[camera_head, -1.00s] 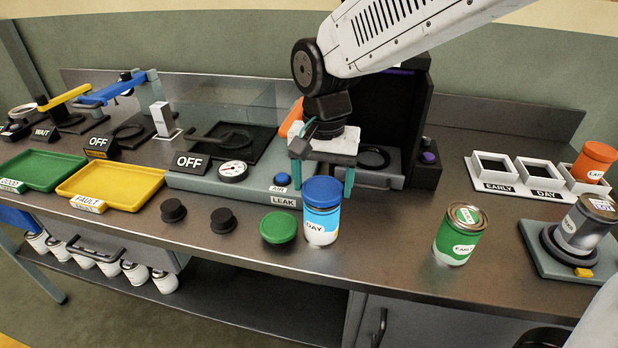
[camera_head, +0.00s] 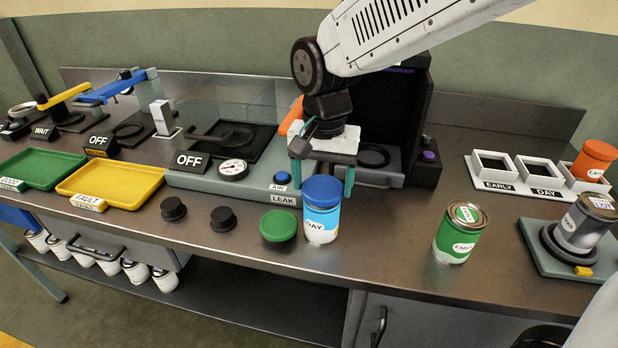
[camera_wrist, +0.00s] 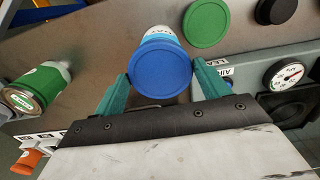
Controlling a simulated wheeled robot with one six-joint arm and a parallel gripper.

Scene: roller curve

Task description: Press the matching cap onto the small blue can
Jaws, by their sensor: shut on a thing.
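The small blue can (camera_head: 320,225), labelled DAY, stands upright near the front edge of the bench. The round blue cap (camera_head: 322,191) is on its top; I cannot tell whether it is pressed fully down. My gripper (camera_head: 322,181) points down from above, its teal fingers on either side of the cap and shut on it. In the wrist view the cap (camera_wrist: 160,66) lies between the fingertips and hides most of the can (camera_wrist: 162,33).
A green cap (camera_head: 278,226) lies just left of the can, with two black caps (camera_head: 223,219) further left. A green EARLY can (camera_head: 460,233) stands to the right. The leak station (camera_head: 240,183) is behind. Bare bench lies between the blue and green cans.

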